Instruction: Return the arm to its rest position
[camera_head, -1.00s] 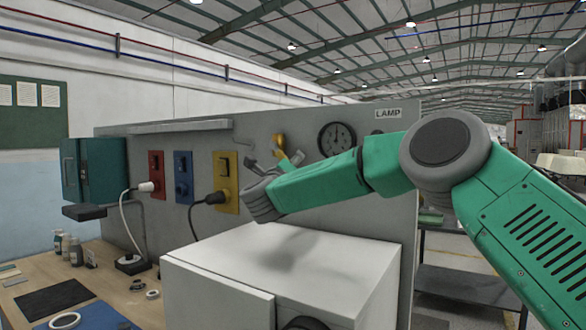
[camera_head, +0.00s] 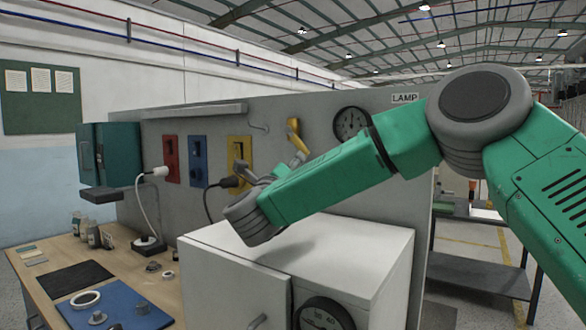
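My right arm (camera_head: 335,178) comes in from the right. It is green with grey joints and reaches left over a white cabinet (camera_head: 345,250). Its end points toward the grey panel (camera_head: 375,190). My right gripper is mostly hidden behind the arm's wrist joint; small grey parts (camera_head: 256,170) show just above it, close to the yellow socket (camera_head: 240,152). I cannot see its fingertips clearly or whether it holds anything. A black plug (camera_head: 229,182) with a dark cable is at the yellow socket. My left gripper is not in view.
A red socket (camera_head: 171,158) with a white plug (camera_head: 158,172) and a blue socket (camera_head: 197,160) sit to the left. A teal box (camera_head: 115,158) is on the panel. The wooden bench (camera_head: 30,290) holds mats, bottles and rings. A gauge (camera_head: 350,123) hangs behind the arm.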

